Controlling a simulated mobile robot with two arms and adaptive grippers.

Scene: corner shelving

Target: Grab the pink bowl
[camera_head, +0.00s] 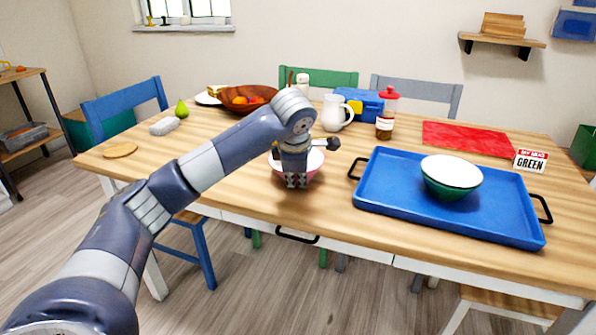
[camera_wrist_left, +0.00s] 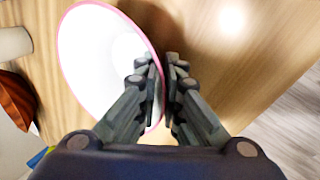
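The pink bowl (camera_head: 313,168), white inside with a pink outside, is near the front middle of the table (camera_head: 240,170). My left gripper (camera_head: 296,184) points down over it and hides part of it. In the left wrist view, the bowl (camera_wrist_left: 88,60) fills the upper left. The fingers of my left gripper (camera_wrist_left: 163,85) are close together with the bowl's pink rim between them. I cannot tell whether the bowl is resting on the table or slightly raised. My right gripper is not in view.
A blue tray (camera_head: 390,205) holding a green bowl (camera_head: 452,180) is to the right. A white pitcher (camera_head: 333,113), a sauce bottle (camera_head: 386,117), a blue box (camera_head: 362,102) and a brown fruit bowl (camera_head: 235,107) stand behind. The table's front edge is close to the pink bowl.

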